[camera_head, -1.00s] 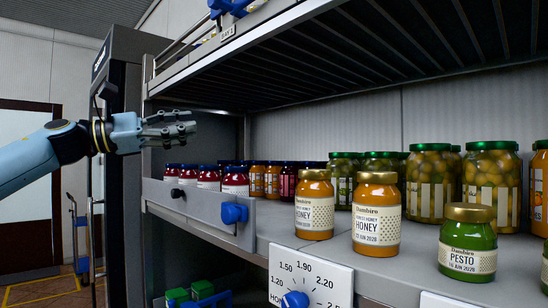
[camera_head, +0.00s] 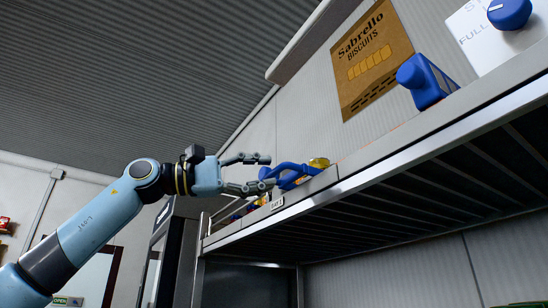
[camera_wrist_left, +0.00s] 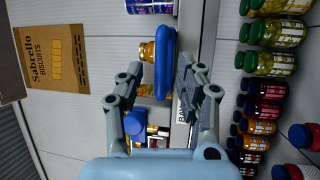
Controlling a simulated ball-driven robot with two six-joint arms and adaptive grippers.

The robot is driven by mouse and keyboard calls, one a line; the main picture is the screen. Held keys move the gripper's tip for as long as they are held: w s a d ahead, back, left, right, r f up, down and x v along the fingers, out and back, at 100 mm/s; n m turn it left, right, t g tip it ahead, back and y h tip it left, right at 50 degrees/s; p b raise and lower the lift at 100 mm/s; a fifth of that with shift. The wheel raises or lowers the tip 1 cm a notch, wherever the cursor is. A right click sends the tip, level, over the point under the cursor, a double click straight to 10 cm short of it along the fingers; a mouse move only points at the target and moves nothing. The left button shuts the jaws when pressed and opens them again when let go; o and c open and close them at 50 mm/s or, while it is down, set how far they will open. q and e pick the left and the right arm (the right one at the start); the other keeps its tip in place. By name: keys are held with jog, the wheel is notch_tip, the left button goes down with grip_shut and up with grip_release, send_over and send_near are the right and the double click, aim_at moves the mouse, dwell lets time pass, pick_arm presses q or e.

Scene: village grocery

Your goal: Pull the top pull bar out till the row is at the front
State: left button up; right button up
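The top pull bar (camera_head: 290,176) is blue and sits at the front edge of the top shelf (camera_head: 400,150). It also shows in the wrist view (camera_wrist_left: 164,62). My left gripper (camera_head: 266,173) is at the bar's left end in the head view. In the wrist view my left gripper (camera_wrist_left: 158,68) has its fingers apart, with the bar between them. I cannot tell whether either finger touches it. A jar with a yellow lid (camera_head: 319,162) stands behind the bar; an amber jar (camera_wrist_left: 147,51) shows beside it in the wrist view. My right gripper is not in view.
A blue block-like part (camera_head: 426,80) and a white card with a blue knob (camera_head: 492,35) stand further right on the edge. Lower-shelf jars (camera_wrist_left: 263,108) show in the wrist view.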

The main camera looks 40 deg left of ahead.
pick_arm(q)
jog(key=shift+p+x, duration=0.6)
jog(key=shift+x, duration=0.6)
jog(key=shift+w+d, duration=0.15)
jog(key=shift+d, duration=0.1)
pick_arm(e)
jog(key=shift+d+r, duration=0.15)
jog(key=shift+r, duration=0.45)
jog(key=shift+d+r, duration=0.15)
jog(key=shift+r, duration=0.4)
pick_arm(q)
jog(key=c, duration=0.7)
grip_shut()
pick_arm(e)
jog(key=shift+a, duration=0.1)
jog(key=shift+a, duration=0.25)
